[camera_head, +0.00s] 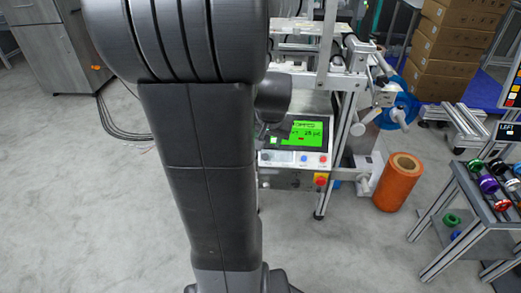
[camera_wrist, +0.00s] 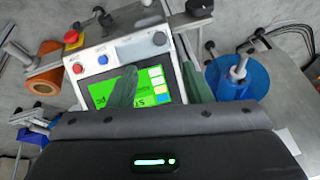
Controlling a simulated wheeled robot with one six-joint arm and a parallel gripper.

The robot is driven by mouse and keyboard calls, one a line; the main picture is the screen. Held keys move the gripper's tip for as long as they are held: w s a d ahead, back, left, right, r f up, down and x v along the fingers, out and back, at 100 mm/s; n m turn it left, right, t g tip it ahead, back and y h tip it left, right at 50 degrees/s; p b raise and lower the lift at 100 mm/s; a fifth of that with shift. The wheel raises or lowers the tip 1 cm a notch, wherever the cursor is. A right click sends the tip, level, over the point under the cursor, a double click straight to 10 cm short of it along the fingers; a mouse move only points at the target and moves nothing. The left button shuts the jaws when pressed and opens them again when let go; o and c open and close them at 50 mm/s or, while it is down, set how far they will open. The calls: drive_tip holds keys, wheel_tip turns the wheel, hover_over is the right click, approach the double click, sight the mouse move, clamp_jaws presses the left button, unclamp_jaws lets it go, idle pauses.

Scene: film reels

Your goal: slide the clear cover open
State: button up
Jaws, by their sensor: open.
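I cannot make out the clear cover for certain in either view. The machine (camera_head: 337,100) stands at the top centre of the head view, partly hidden behind my arm. Its control panel (camera_head: 272,157) has a green screen (camera_head: 307,132), which also fills the middle of the wrist view (camera_wrist: 150,85). My gripper (camera_wrist: 160,72) is open, with its two dark green fingers apart in front of the screen and nothing visible between them. In the head view my arm hides most of the gripper; a dark part of it shows beside the screen.
An orange roll (camera_head: 398,182) stands on the floor right of the machine, near a blue reel (camera_head: 400,108). A rack of coloured spools (camera_head: 490,190) is at the far right, with cardboard boxes (camera_head: 452,45) behind. A grey cabinet (camera_head: 62,50) stands upper left. The left floor is mostly clear.

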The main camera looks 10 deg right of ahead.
drive_tip(key=b, duration=0.4)
approach(277, 157)
drive_tip(key=w+a+f, duration=0.1)
drive_tip(key=f, duration=0.1)
drive_tip(key=a+f, duration=0.1)
drive_tip(key=f, duration=0.1)
drive_tip(key=w+a+f, duration=0.1)
drive_tip(key=f, duration=0.1)
drive_tip(key=shift+w+a, duration=0.3)
drive_tip(key=shift+a, duration=0.1)
drive_tip(key=shift+r, duration=0.1)
clamp_jaws()
